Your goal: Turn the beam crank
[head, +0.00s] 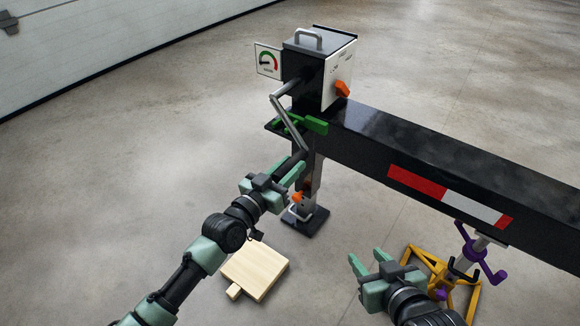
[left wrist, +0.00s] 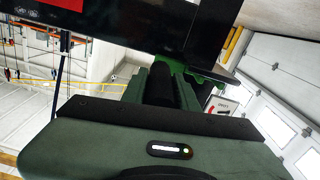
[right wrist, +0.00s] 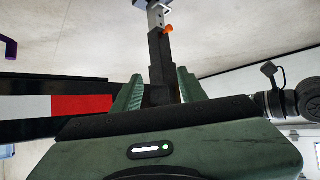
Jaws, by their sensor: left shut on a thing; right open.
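The crank (head: 290,123) comes out of the side of the box (head: 319,68) at the end of the black beam (head: 480,180). Its silver arm slants down to a black grip. My left gripper (head: 286,172) is shut on this grip, below the beam end. In the left wrist view the dark grip (left wrist: 159,84) lies between the fingers, partly hidden by them. My right gripper (head: 366,268) is open and empty, low in front of the beam. In the right wrist view its fingers (right wrist: 160,92) stand apart, with the leg behind the gap.
A gauge plate (head: 268,61), an orange lever (head: 342,89) and a green bracket (head: 316,125) sit around the box. A leg with a foot plate (head: 306,220) stands below. A wooden block (head: 254,270) and a yellow stand (head: 464,296) with a purple handle (head: 482,251) are nearby.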

